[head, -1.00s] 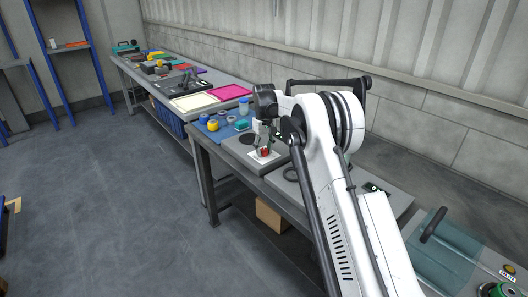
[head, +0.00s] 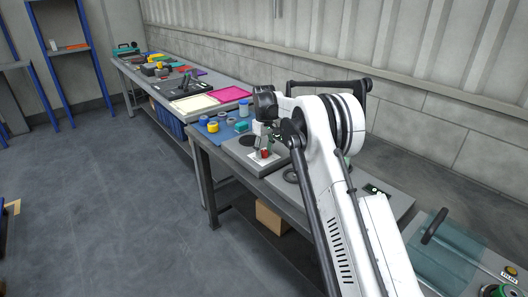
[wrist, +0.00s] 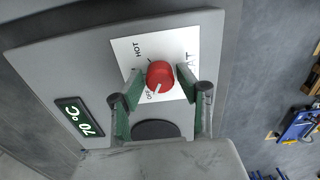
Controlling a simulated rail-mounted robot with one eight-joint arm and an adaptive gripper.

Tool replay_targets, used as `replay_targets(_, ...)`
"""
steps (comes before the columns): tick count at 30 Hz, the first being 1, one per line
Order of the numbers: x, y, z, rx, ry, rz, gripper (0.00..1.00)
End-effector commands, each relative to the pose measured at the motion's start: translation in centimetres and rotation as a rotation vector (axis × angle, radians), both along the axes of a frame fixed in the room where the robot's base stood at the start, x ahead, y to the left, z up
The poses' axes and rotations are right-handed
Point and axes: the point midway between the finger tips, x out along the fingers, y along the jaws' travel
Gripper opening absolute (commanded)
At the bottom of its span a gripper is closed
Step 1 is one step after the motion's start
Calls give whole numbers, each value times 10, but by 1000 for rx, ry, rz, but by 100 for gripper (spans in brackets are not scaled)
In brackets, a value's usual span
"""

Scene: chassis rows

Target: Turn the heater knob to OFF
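The red heater knob (wrist: 160,74) stands on a white label plate (wrist: 125,50) printed HOT, OFF and partly hidden letters ending in AT. Its white pointer line points towards the OFF print. The knob also shows in the head view (head: 264,153). My gripper (wrist: 161,80) is over the panel with one green-padded finger on each side of the knob. Narrow gaps seem to show between pads and knob, so it looks open around it. In the head view my gripper (head: 264,143) partly covers the plate.
A display (wrist: 78,116) on the heater panel reads 70 °C. A dark round disc (wrist: 155,129) lies between my fingers' bases. Trays and tools fill the bench behind.

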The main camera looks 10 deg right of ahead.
Motion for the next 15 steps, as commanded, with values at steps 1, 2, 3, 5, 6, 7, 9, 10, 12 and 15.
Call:
replay_targets(1,0,0,0,0,0,0,43)
replay_targets(2,0,0,0,0,0,0,45)
replay_targets(3,0,0,0,0,0,0,45)
replay_targets(5,0,0,0,0,0,0,45)
replay_targets(6,0,0,0,0,0,-1,45)
replay_targets(7,0,0,0,0,0,-1,45)
replay_targets(9,0,0,0,0,0,-1,45)
replay_targets(10,0,0,1,0,0,-1,45)
replay_targets(12,0,0,5,0,0,-1,45)
replay_targets(15,0,0,16,0,0,-1,45)
